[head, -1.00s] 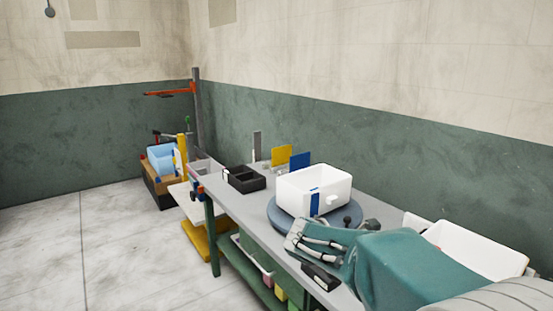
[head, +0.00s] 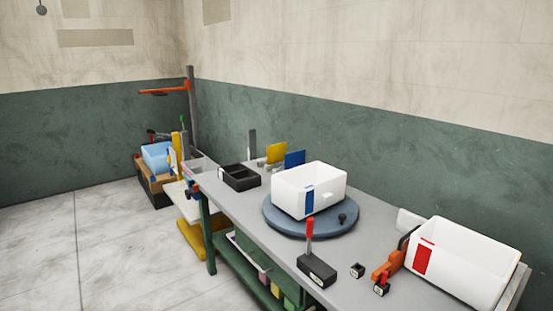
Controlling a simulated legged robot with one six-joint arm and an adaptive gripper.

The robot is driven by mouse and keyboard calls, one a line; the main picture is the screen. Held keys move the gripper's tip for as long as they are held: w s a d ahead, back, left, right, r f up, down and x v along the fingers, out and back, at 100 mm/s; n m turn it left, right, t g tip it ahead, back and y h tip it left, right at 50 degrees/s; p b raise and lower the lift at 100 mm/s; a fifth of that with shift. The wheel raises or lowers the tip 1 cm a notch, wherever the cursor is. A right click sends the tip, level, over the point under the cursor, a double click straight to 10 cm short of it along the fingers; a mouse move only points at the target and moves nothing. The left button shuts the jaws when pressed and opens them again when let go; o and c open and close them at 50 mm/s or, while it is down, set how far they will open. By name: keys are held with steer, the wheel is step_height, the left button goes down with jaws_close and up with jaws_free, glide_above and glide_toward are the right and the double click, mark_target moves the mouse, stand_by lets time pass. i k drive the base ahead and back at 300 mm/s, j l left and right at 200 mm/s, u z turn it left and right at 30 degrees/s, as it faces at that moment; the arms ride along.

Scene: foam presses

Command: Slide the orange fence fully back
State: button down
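An orange part (head: 388,268), which looks like the orange fence, stands on the grey bench at the right. It is beside the left end of a white bin with a red label (head: 462,262). A small dark block with a pale face (head: 381,290) sits at its near end. The bin hides part of the orange piece, so I cannot tell its full length or how far back it sits. My gripper is not in view.
On the bench (head: 375,238) are a dark block with a red-handled lever (head: 317,268), a small black cube (head: 357,270), a blue-grey turntable (head: 283,222) carrying a white bin (head: 290,190), and a black tray (head: 238,178). Bare bench lies between turntable and orange part.

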mark_target(395, 262)
steer(key=i+j+z, duration=0.1)
steer(key=j, duration=0.3)
steer(key=i+j+z, duration=0.15)
steer(key=j, duration=0.25)
steer(key=i+j+z, duration=0.1)
steer(key=j, duration=0.3)
steer(key=i+j+z, duration=0.1)
steer(key=j, duration=0.35)
steer(key=i+j+z, duration=0.15)
steer(key=i, duration=0.25)
steer(key=i+z, duration=0.1)
steer(key=i, duration=0.3)
steer(key=i+j+z, duration=0.15)
steer(key=i, duration=0.25)
